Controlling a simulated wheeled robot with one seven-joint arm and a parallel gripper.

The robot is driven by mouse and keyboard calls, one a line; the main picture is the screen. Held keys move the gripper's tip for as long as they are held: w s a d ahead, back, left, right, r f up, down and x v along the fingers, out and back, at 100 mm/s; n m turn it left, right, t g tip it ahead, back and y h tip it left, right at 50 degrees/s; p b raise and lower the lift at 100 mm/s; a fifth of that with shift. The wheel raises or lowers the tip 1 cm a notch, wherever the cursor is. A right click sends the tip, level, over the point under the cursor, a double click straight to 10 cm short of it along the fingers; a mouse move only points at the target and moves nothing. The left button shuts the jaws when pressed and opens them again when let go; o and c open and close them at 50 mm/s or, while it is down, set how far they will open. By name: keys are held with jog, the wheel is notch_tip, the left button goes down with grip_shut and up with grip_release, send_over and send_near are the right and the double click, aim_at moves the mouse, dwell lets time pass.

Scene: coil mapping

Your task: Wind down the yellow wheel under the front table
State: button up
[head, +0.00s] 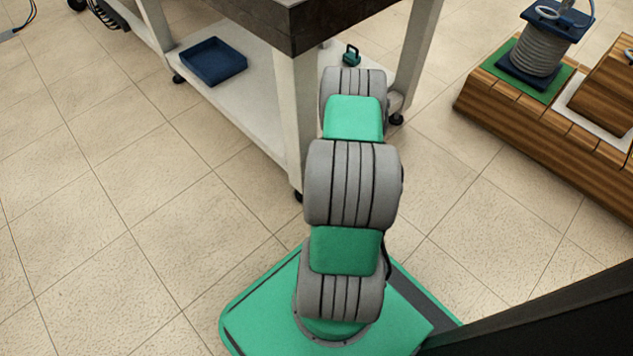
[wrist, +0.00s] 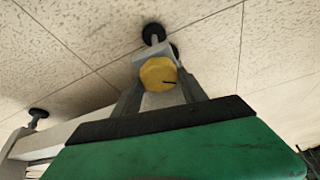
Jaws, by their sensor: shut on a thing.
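The yellow wheel (wrist: 158,73) shows in the wrist view at the lower end of a table leg, just above a black foot (wrist: 153,32). It has a dark mark on its face. My gripper (wrist: 158,82) has its two grey fingers on either side of the wheel and is shut on it. In the head view the front table (head: 345,18) has a dark top and white legs. The wheel and my gripper are hidden there behind my arm and the table.
At the right, a wooden platform (head: 540,120) carries a grey coil (head: 540,50) on a green mat (head: 505,72).

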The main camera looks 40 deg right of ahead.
jog(key=o, duration=1.1)
jog(key=p+v, duration=0.4)
jog(key=v, duration=0.3)
jog(key=shift+w+r, duration=0.1)
jog(key=shift+s+r, duration=0.25)
jog(key=shift+r, duration=0.05)
jog(key=shift+f, duration=0.1)
